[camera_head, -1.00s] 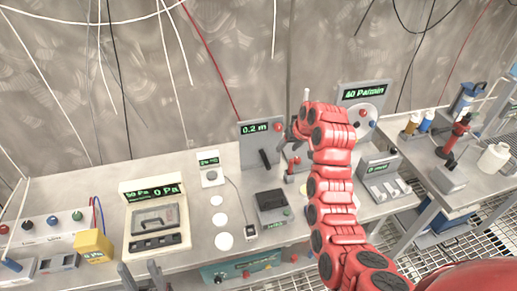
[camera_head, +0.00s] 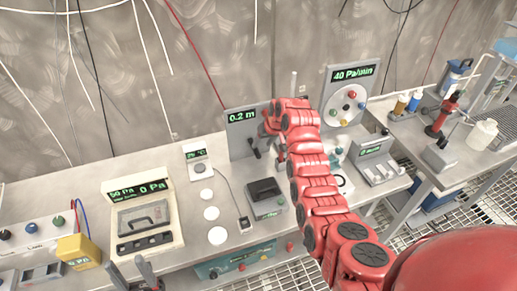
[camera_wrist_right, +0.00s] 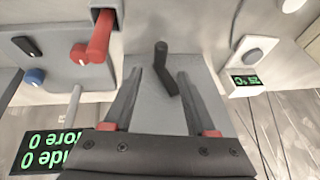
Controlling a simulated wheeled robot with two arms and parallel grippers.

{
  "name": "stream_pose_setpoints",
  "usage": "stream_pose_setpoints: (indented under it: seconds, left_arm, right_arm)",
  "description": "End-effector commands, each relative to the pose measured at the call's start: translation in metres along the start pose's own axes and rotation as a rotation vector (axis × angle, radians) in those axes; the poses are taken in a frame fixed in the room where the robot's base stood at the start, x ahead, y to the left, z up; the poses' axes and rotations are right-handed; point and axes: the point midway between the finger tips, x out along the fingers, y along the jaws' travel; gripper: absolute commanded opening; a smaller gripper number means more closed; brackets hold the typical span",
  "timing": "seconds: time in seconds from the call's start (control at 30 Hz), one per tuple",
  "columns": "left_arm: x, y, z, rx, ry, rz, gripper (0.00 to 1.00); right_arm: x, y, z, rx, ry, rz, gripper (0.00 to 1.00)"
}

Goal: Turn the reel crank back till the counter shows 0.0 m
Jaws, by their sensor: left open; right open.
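The grey reel panel (camera_head: 238,138) stands upright on the bench against the wall, and its green counter (camera_head: 242,117) reads 0.2 m. The dark crank (camera_head: 254,148) sits low on the panel; its bent black handle (camera_wrist_right: 162,66) also shows in the right wrist view. My right gripper (camera_wrist_right: 160,78) is open, with a finger on each side of the crank handle and visible gaps, so it is not gripping it. In the head view its red arm covers part of the panel's right side. My left gripper (camera_head: 133,267) is open and empty at the bench's front edge.
The round dial panel (camera_head: 348,98) reading 40 Pa/min stands to the right. A red lever (camera_wrist_right: 100,38) is close to my right gripper. A small 25 °C display box (camera_head: 197,160) stands left of the reel panel. A dark-topped box (camera_head: 265,192) sits in front.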

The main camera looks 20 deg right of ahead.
Motion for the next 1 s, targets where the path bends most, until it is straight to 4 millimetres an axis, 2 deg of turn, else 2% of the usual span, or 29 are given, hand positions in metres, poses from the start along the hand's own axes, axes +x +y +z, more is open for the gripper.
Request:
stream_pose_setpoints:
  seconds: [0.4,0.7,1.0]
  left_arm:
    - [0.011,-0.001,-0.002,0.000,0.000,0.000,0.50]
    - [0.012,-0.001,-0.002,0.000,0.000,0.000,0.50]
    - [0.012,-0.001,-0.002,0.000,0.000,0.000,0.50]
  right_arm:
    - [0.046,-0.001,0.000,-0.003,-0.007,-0.001,0.57]
    - [0.059,0.000,0.000,-0.001,0.000,0.001,0.57]
    - [0.062,0.000,0.001,0.001,-0.001,0.001,0.57]
